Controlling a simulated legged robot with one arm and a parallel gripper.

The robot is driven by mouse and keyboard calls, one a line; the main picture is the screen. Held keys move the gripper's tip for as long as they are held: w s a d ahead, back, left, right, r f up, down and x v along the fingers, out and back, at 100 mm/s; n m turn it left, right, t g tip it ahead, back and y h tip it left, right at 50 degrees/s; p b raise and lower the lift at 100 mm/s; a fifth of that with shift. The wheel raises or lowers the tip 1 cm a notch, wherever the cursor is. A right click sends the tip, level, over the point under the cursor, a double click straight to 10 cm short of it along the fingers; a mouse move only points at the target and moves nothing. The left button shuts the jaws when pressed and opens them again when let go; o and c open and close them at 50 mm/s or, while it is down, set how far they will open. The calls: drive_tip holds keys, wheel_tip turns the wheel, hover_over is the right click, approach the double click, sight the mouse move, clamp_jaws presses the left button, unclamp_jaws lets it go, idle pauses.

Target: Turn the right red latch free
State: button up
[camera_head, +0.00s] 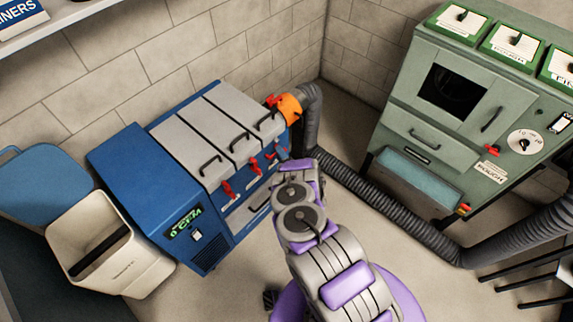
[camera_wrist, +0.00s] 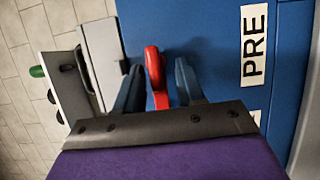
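The blue duct machine (camera_head: 150,185) stands against the wall with grey lids on top and red latches along its front. The left latch (camera_head: 227,190) and middle latch (camera_head: 252,167) hang below their lids. The right red latch (camera_head: 271,155) is next to my gripper, partly hidden by my arm. In the wrist view, a red latch (camera_wrist: 157,78) stands between the two dark fingers of my gripper (camera_wrist: 158,88). The fingers are apart, with a gap on each side of the latch. The latch's lower end is hidden behind the gripper's palm.
An orange collar (camera_head: 289,107) joins a ribbed grey hose (camera_head: 375,190) that runs along the floor to the right. A green cabinet (camera_head: 455,110) stands at the right. A white bin (camera_head: 110,245) stands at the left. A "PRE" label (camera_wrist: 254,45) is beside the latch.

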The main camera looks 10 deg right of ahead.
drive_tip(key=b+v, duration=0.2)
drive_tip(key=v, duration=1.5)
drive_tip(key=shift+b, duration=0.3)
drive_tip(key=shift+a+f, duration=0.15)
drive_tip(key=shift+s, duration=0.1)
